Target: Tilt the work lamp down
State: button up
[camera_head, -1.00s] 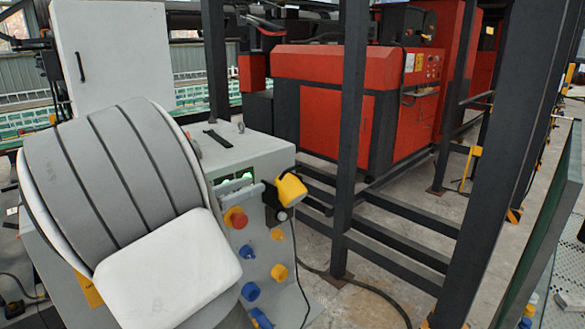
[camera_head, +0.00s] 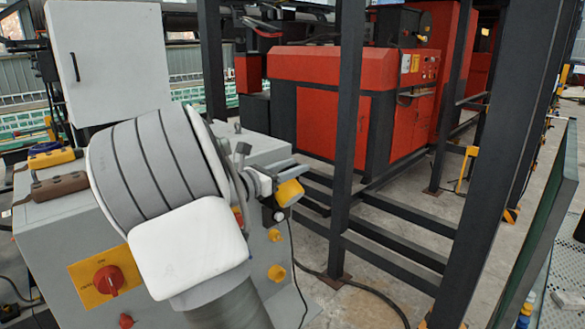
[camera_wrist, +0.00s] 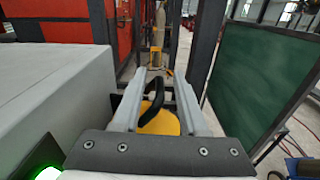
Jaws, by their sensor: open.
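The work lamp (camera_head: 289,192) has a yellow head and is mounted at the right edge of the grey control cabinet, its head tilted. In the wrist view the yellow lamp head (camera_wrist: 160,122), with a black bracket or handle across it, shows between the two grey fingers. My gripper (camera_wrist: 161,78) is open around the lamp there, and I cannot tell whether either finger touches it. In the head view my arm hides most of the gripper, but a finger (camera_head: 275,170) shows just above the lamp.
Dark steel posts (camera_head: 345,150) stand right of the lamp. A red machine (camera_head: 330,125) is behind, and a green panel (camera_wrist: 262,80) stands at right in the wrist view.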

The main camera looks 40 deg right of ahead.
aim_at(300, 191)
grip_shut()
jog(key=shift+f, duration=0.1)
dwell(0.3)
jog(key=f+m+b, duration=0.1)
jog(key=m+b, duration=0.1)
jog(key=s+m+b, duration=0.1)
jog(key=m+b, duration=0.1)
jog(key=b, duration=0.1)
jog(key=s+f+m+b, duration=0.1)
jog(key=m+b, duration=0.1)
jog(key=b, duration=0.1)
jog(key=shift+s+d+f, duration=0.1)
jog(key=shift+s+f, duration=0.15)
jog(key=shift+f, duration=0.1)
jog(key=m+b, duration=0.1)
jog(key=b, duration=0.1)
jog(key=f+m+b, duration=0.1)
jog(key=m+b, duration=0.1)
jog(key=s+m+b, duration=0.1)
jog(key=b, duration=0.2)
jog(key=shift+f+m, duration=0.4)
jog(key=shift+b, duration=0.3)
grip_release()
